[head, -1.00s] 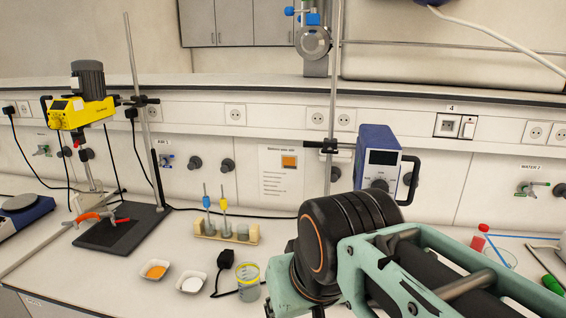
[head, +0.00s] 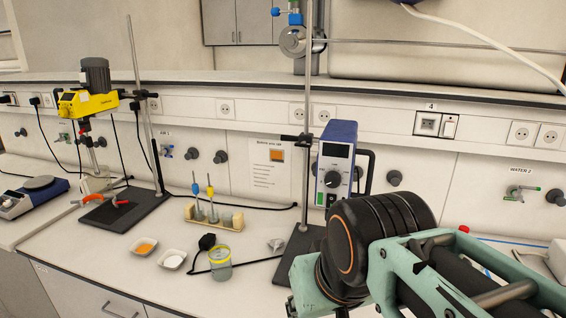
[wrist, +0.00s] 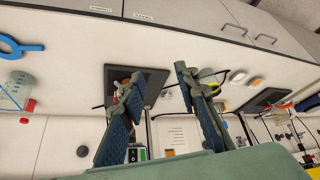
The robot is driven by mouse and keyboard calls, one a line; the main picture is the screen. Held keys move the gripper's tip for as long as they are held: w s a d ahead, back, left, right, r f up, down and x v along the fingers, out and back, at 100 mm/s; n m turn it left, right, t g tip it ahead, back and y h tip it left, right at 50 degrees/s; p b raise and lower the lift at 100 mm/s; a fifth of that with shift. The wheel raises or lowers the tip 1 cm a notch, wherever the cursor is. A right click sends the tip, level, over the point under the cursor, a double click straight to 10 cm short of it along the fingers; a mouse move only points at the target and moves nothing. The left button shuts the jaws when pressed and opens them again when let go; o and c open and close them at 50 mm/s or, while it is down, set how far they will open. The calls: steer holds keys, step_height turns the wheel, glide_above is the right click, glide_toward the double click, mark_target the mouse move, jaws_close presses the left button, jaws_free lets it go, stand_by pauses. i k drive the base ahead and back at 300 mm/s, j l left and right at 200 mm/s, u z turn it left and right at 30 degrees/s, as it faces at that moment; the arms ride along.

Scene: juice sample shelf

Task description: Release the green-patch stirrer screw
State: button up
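A blue stirrer (head: 338,150) with a dial and display hangs on a metal stand rod, held by a dark clamp (head: 297,139). A yellow stirrer (head: 88,103) is on the left stand. In the head view my arm hides the gripper and the space right of the blue stirrer's base.
The blue stirrer's stand base (head: 300,246) is beside my arm. A glass beaker (head: 220,263), two white dishes (head: 172,259) and a wooden rack (head: 213,218) stand to its left. Black cables lie on the bench.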

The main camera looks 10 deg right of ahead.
mark_target(303, 144)
steer(key=k+l, duration=0.2)
steer(key=l, duration=0.2)
steer(key=k+l, duration=0.2)
steer(key=l, duration=0.2)
steer(key=k+l, duration=0.15)
steer(key=l, duration=0.2)
steer(key=k+j, duration=0.1)
steer(key=j, duration=0.4)
steer(key=k, duration=0.05)
